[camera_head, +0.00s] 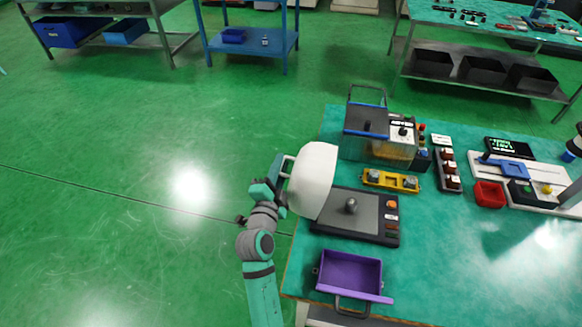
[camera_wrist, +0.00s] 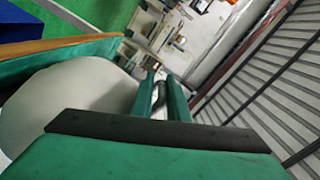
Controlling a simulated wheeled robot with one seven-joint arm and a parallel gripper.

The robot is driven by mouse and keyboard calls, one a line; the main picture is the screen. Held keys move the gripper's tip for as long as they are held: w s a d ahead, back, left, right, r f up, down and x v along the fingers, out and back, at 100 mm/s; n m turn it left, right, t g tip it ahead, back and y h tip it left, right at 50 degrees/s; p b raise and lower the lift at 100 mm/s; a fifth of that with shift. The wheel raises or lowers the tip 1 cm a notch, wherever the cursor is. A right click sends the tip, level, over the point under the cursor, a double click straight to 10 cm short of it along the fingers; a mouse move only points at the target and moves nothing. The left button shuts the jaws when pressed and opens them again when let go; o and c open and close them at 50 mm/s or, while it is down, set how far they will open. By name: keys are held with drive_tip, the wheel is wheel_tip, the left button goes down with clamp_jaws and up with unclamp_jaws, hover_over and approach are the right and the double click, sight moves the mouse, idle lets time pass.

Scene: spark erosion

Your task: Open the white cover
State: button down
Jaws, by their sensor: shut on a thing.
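In the wrist view the rounded white cover (camera_wrist: 62,100) fills the left, and the green fingers (camera_wrist: 160,98) are shut on the dark handle bar. Where the cover meets the base is hard to make out.
A purple bin (camera_head: 350,272) stands in front of the base. Behind it are a yellow fixture (camera_head: 390,181) and a clear tank unit with a blue-framed lid (camera_head: 366,121). A red bin (camera_head: 489,194) is to the right. The green floor left of the table (camera_head: 305,262) is clear.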

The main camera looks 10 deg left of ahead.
drive_tip(key=shift+a+r, duration=0.15)
drive_tip(key=shift+r, duration=0.4)
drive_tip(key=c, duration=1.8)
unclamp_jaws()
drive_tip(key=shift+c, duration=0.2)
drive_tip(key=shift+f, duration=0.2)
drive_tip(key=shift+s+f, duration=0.1)
drive_tip(key=shift+s, duration=0.1)
drive_tip(key=s, duration=1)
drive_tip(key=shift+s+a, duration=0.25)
drive_tip(key=shift+a, duration=0.05)
drive_tip(key=s, duration=1.2)
drive_tip(key=shift+s+a, duration=0.2)
drive_tip(key=shift+a, duration=0.25)
